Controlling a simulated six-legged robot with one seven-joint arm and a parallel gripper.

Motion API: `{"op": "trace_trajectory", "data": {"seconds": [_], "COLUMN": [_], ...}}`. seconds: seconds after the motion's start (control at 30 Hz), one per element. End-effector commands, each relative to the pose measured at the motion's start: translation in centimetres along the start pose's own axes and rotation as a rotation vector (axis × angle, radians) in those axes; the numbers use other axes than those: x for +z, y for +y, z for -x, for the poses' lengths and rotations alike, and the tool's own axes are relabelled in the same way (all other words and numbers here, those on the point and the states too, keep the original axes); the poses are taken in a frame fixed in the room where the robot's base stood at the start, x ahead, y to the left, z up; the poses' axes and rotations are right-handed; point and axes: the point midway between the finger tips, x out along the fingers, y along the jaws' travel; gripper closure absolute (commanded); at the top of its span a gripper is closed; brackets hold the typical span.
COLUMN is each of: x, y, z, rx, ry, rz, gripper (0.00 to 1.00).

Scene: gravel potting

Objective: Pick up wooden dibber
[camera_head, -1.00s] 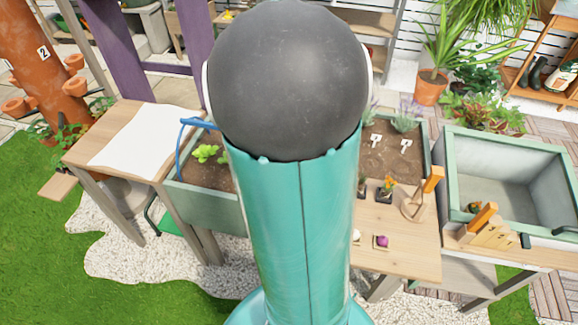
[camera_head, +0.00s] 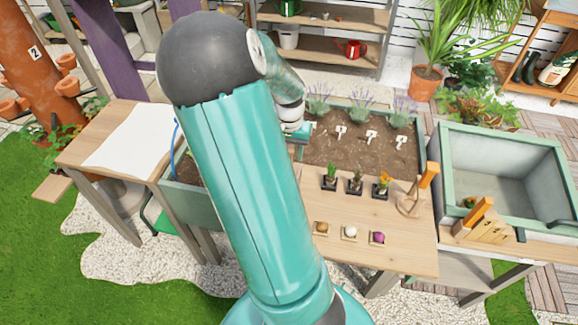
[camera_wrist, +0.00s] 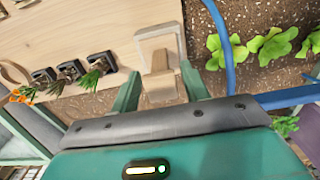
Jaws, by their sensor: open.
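In the wrist view, a pale wooden piece (camera_wrist: 160,88) with a squared loop-like end lies on or over the potting table; it looks like the wooden dibber, though I cannot be sure. My gripper (camera_wrist: 160,74) is open, with one green finger on each side of this piece. I cannot tell whether the fingers touch it. In the head view my arm hides that part of the table and this piece. My gripper's end shows only partly there, beside the soil bed.
The soil bed (camera_head: 345,155) lies behind, with white labels and lavender. A blue hoop (camera_wrist: 228,50) stands close to the gripper. A grey-green basin (camera_head: 555,170) is at right.

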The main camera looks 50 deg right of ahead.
Motion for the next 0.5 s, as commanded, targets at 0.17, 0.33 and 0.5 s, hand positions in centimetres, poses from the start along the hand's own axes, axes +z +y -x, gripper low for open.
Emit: {"op": "trace_trajectory", "data": {"seconds": [0.17, 0.33, 0.5], "x": [0.0, 0.0, 0.0], "y": [0.0, -0.1, -0.1], "z": [-2.9, -4.2, -4.2], "rx": [0.003, 0.001, 0.001], "ry": [-0.003, -0.001, 0.0], "rz": [-0.004, -0.001, 0.0], "gripper": [0.55, 0.55, 0.55]}}
